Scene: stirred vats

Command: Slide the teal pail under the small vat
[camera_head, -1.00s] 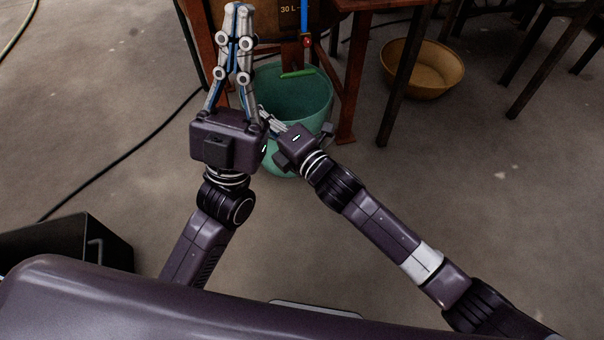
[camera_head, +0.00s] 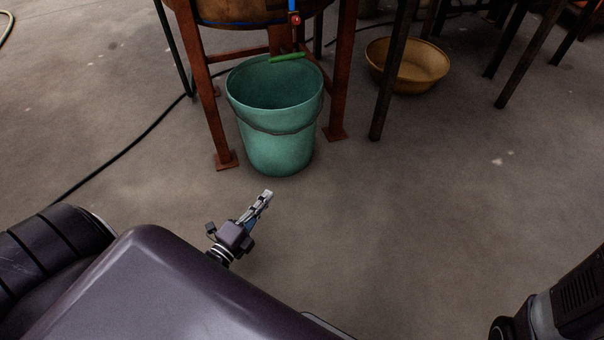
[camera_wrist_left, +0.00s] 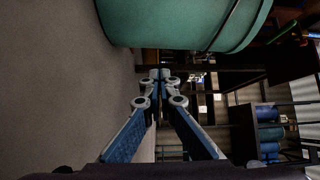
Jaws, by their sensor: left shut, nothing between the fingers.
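The teal pail (camera_head: 276,140) stands upright on the floor at the front of the small vat (camera_head: 255,10), whose round underside shows at the top of the head view. The pail is between the vat's two rust-red front legs, its near side out in front of them. The tap's green handle (camera_head: 287,57) appears over the pail's back rim. My left gripper (camera_head: 266,194) is shut and empty, low in front of the pail and apart from it. In the left wrist view the pail (camera_wrist_left: 180,20) shows above the shut fingers (camera_wrist_left: 160,75). My right gripper is out of view.
A tan basin (camera_head: 408,66) lies on the floor to the right, behind a dark table leg (camera_head: 393,80). A black hose (camera_head: 120,155) runs across the floor at left. The floor in front and to the right is clear.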

